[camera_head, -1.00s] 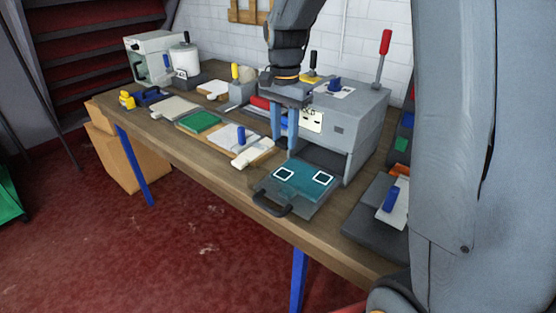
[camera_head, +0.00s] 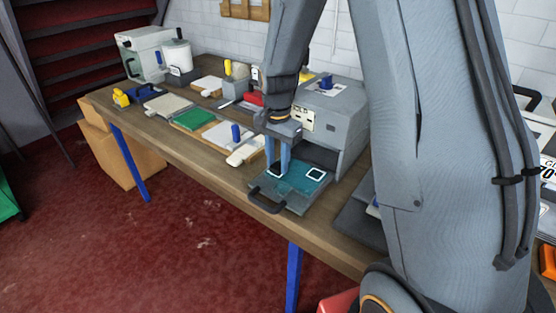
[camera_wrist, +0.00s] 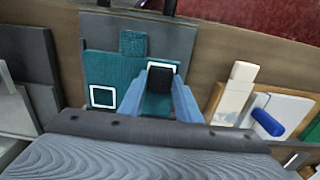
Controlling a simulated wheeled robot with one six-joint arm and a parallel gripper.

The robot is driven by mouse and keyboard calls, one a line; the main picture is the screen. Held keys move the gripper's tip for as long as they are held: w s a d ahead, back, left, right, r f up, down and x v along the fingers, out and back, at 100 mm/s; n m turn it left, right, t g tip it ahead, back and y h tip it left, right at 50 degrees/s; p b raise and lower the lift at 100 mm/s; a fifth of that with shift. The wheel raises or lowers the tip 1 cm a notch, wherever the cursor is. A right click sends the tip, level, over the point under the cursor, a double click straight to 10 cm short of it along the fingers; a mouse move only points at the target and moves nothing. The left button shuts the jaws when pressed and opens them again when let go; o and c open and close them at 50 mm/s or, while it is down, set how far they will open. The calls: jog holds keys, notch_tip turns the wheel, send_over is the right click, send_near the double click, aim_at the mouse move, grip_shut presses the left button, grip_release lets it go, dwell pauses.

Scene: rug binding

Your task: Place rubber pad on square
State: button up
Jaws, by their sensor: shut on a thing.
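My gripper (camera_head: 279,164) points down and is shut on a small black rubber pad (camera_wrist: 160,80). In the wrist view the pad sits between the blue fingers, over a white-outlined square (camera_wrist: 161,65) whose far edge shows. This is the left square in the head view, where the pad shows as a dark patch (camera_head: 276,171). I cannot tell whether the pad touches the surface. The other white-outlined square (camera_head: 315,174) is bare; it also shows at left in the wrist view (camera_wrist: 102,97). Both squares lie on a teal mat on a grey plate (camera_head: 296,206).
A grey box-shaped machine (camera_head: 340,130) stands just behind the plate. The plate has a dark handle (camera_head: 266,203) at the table's front edge. A white block (camera_head: 244,153) and a board with a blue knob (camera_head: 236,134) lie to the left, with a green pad (camera_head: 194,119) farther left.

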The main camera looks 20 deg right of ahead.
aim_at(278, 166)
jog(key=o, duration=1)
jog(key=shift+f, duration=0.1)
notch_tip(278, 166, up, 12)
jog(key=b, duration=0.3)
